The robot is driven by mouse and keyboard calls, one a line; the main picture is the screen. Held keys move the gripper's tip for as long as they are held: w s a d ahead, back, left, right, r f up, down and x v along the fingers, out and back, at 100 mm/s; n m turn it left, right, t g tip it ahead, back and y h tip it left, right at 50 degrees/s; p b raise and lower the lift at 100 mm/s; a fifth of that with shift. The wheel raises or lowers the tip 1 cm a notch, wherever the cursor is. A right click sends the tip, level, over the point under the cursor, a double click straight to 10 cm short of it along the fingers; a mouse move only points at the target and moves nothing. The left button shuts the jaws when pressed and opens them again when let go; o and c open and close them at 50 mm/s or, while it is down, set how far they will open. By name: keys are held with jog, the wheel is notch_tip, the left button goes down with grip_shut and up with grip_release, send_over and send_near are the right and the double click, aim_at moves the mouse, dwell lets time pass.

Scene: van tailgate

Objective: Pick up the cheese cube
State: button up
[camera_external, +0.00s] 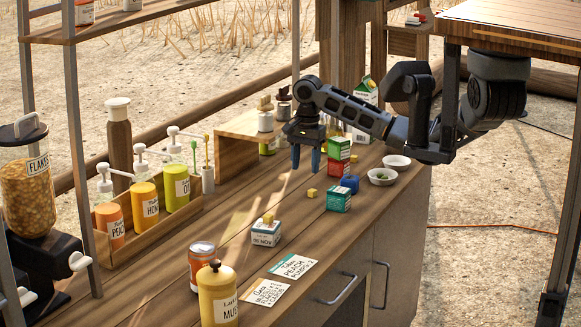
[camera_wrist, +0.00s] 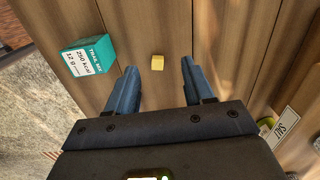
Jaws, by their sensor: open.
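A small yellow cheese cube (camera_external: 312,193) lies on the wooden counter, just left of a teal box (camera_external: 338,199). In the wrist view the cube (camera_wrist: 157,62) sits between the lines of the two fingers, about level with their tips in the picture. My gripper (camera_external: 306,169) points down above the counter with its blue fingers apart and nothing between them. It is above and slightly behind the cube in the outside view. The wrist view also shows the open gripper (camera_wrist: 159,76). Another yellow cube (camera_external: 268,217) sits on a white dated box (camera_external: 266,234).
The teal box (camera_wrist: 89,57) is left of the cube in the wrist view. A crate of bottles (camera_external: 152,232) is at left.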

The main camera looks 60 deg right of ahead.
aim_at(311, 190)
jog(key=shift+s+d+f+m+p, duration=0.1)
jog(key=shift+d+f+m, duration=0.35)
jog(key=shift+f, duration=0.95)
jog(key=shift+s+d+f+m+p, duration=0.15)
jog(key=shift+d+f+m, duration=0.3)
jog(key=shift+f, duration=1)
jog(key=shift+s+d+f+m+p, duration=0.1)
jog(key=shift+d+f+m, duration=0.35)
jog(key=shift+f, duration=0.95)
jog(key=shift+a, duration=0.1)
jog(key=shift+c, duration=0.5)
grip_shut()
